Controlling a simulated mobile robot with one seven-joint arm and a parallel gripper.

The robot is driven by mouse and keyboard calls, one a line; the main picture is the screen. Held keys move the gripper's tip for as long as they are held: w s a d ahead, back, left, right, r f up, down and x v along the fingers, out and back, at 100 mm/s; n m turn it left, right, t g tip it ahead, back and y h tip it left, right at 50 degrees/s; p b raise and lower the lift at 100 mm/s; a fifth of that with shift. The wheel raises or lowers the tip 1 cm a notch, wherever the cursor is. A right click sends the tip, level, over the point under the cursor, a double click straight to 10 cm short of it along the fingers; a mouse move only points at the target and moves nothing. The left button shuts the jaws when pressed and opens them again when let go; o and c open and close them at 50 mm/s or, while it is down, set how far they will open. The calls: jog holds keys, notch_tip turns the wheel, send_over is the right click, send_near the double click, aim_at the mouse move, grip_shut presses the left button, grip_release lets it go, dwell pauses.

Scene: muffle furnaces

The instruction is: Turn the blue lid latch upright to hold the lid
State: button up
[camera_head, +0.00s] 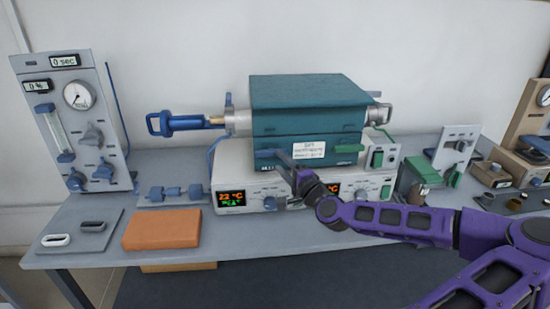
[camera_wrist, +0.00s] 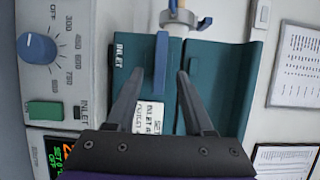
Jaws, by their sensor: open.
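The blue lid latch (camera_wrist: 161,62) is a flat bar on the front of the teal furnace (camera_head: 310,104). In the turned wrist view it runs lengthwise along the picture, beside the white label, so it lies level along the furnace front. My gripper (camera_wrist: 160,74) is open, with one finger on each side of the latch in the picture. I see no finger closed on it, and cannot tell how near the tips are.
The control unit with a lit display (camera_head: 232,197) and knobs stands below the furnace. A blue-handled tube end (camera_head: 185,123) sticks out left. An orange block (camera_head: 162,228) lies on the bench (camera_head: 95,252). A gauge panel (camera_head: 75,120) stands left, and a green-handled device (camera_head: 425,170) right.

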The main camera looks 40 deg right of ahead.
aim_at(272, 155)
jog(key=shift+w+d, duration=0.2)
jog(key=shift+w, duration=0.85)
jog(key=shift+w+d, duration=0.15)
jog(key=shift+w, duration=0.85)
grip_shut()
